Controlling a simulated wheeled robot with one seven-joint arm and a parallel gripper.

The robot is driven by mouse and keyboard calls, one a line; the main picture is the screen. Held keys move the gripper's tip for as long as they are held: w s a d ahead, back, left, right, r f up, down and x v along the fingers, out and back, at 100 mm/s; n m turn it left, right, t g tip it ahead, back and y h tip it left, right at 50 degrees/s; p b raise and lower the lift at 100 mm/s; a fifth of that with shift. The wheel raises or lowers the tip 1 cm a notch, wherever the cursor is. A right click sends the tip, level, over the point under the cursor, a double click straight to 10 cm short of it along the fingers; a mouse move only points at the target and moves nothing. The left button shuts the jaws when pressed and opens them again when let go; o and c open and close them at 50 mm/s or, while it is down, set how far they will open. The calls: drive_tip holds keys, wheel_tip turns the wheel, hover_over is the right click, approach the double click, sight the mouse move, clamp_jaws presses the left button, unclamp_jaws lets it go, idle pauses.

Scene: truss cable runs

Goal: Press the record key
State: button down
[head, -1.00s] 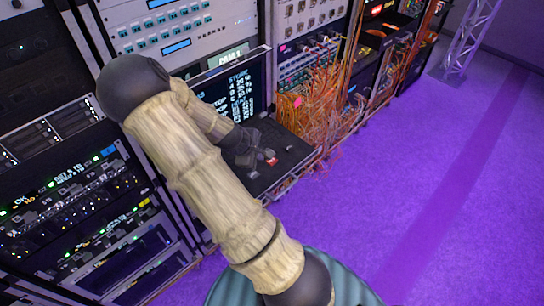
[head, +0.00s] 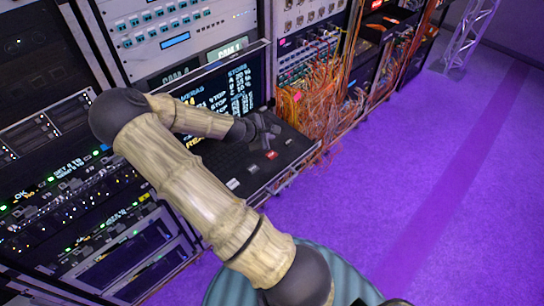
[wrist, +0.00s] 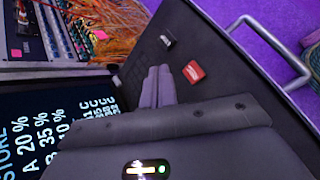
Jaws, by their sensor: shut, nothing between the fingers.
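A red key (head: 271,155) stands on the black console deck below a screen. It shows in the wrist view as a red key with pale lettering too small to read (wrist: 193,71). My gripper (head: 266,129) is shut and empty above the deck, between the red key and the screen. In the wrist view its closed fingers (wrist: 158,72) lie just left of the red key, with a visible gap in the picture. I cannot tell their height above the deck.
A dark key (wrist: 167,40) sits near the red one, and a pale key (head: 233,183) lies nearer the deck's left. The lit screen (head: 238,85) rises behind. Orange cables (head: 312,105) hang to the right. A metal handle (wrist: 272,55) edges the deck. The purple floor is clear.

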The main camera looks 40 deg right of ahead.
sight(269, 156)
drive_tip(key=shift+d+f+b, duration=0.1)
drive_tip(key=shift+f+b, duration=2.15)
drive_tip(key=shift+f, duration=1.2)
drive_tip(key=shift+f, duration=0.4)
drive_tip(key=shift+f+b, duration=0.4)
drive_tip(key=shift+b, duration=0.05)
drive_tip(key=shift+r+p, duration=0.7)
drive_tip(key=shift+r, duration=0.15)
drive_tip(key=shift+r+p, duration=2.05)
drive_tip(key=shift+r, duration=0.5)
